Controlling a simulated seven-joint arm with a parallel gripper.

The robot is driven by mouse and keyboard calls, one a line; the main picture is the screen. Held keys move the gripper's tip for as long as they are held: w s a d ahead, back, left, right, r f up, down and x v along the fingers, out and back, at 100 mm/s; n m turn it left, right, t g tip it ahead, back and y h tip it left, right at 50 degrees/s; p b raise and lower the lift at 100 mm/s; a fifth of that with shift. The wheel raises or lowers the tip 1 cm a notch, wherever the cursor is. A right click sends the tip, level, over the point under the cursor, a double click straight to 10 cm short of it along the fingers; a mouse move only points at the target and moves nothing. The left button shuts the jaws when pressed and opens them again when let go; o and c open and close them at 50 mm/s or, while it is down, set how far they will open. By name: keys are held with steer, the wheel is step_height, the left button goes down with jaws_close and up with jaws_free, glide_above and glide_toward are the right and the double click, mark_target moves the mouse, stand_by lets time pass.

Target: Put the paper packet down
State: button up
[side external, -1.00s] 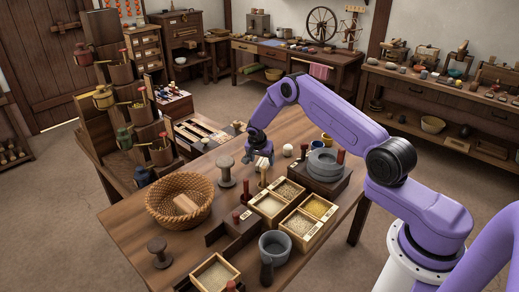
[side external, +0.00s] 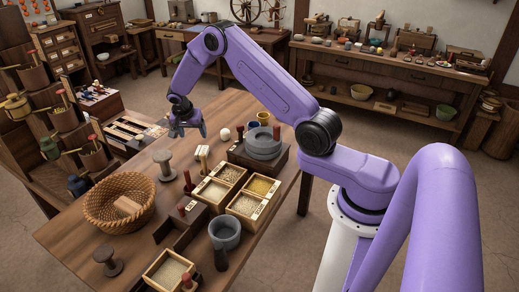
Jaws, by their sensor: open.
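A small pale upright piece, which looks like the paper packet (side external: 203,152), stands on the wooden table (side external: 135,172) behind the grain boxes. It is too small to make out markings. My gripper (side external: 188,134) is open and empty, above and a little left of the pale piece, apart from it. The fingers point down over the table's back part.
A wicker basket (side external: 94,212) holding a tan block (side external: 127,203) is at left. Grain boxes (side external: 243,206), a stone quern (side external: 263,143), a white ball (side external: 225,134) and a grey pot (side external: 225,235) crowd the right side.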

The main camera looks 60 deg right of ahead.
steer(key=s+a+r+n+y, duration=0.1)
steer(key=s+a+r+n, duration=0.6)
steer(key=a, duration=0.3)
steer(key=s+a+r+n+y, duration=0.1)
steer(key=s+a+r+n, duration=0.55)
steer(key=s+a, duration=0.3)
steer(key=s+r+n+g+y, duration=0.1)
steer(key=s+n, duration=1.1)
steer(key=s, duration=1.5)
step_height(320, 180, up, 3)
steer(key=shift+s+d+f+g+y, duration=0.15)
steer(key=shift+s+d+g+y, duration=0.2)
steer(key=shift+y, duration=0.35)
